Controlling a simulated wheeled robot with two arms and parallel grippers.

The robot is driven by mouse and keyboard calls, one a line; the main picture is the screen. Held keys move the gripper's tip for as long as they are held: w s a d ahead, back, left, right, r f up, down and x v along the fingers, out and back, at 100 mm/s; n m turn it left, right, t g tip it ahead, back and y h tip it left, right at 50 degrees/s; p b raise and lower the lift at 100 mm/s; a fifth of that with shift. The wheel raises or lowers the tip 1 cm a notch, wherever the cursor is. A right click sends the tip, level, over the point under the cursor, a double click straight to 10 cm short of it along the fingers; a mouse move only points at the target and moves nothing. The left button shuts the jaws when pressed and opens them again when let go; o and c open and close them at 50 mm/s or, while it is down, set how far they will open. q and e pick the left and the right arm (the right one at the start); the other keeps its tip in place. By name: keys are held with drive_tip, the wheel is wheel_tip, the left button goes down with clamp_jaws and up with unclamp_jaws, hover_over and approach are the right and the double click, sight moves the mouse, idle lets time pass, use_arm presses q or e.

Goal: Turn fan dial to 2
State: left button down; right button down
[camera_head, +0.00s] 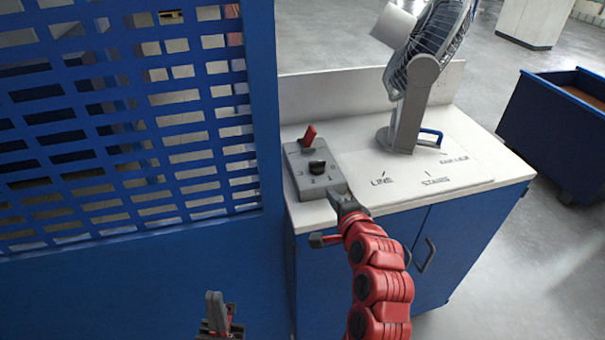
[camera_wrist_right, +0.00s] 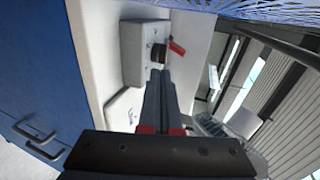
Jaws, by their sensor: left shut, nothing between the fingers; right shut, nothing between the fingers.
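The grey control box (camera_head: 330,185) sits on the left end of the white cabinet top. A red lever (camera_head: 309,135) stands behind the dial. The grey fan (camera_head: 418,95) stands to the right. My right gripper (camera_head: 338,198) is shut and empty at the box's front edge. In the right wrist view its fingertips (camera_wrist_right: 158,75) point at the dial (camera_wrist_right: 158,54); contact cannot be told. My left gripper (camera_head: 216,300) is shut and empty, low and away from the box.
A blue slotted panel (camera_head: 262,150) rises left of the cabinet (camera_head: 440,240). Printed labels, including LINE and STAIRS, mark the cabinet top. A blue bin (camera_head: 555,125) stands at right on open floor.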

drive_tip(key=w+f+b, duration=0.2)
drive_tip(key=b, duration=0.2)
approach(313, 166)
drive_tip(key=p+x, duration=0.1)
drive_tip(key=x, duration=0.4)
drive_tip(key=shift+w, duration=0.3)
drive_tip(key=shift+w+a+f, duration=0.15)
drive_tip(key=shift+w, duration=0.2)
drive_tip(key=shift+a, duration=0.15)
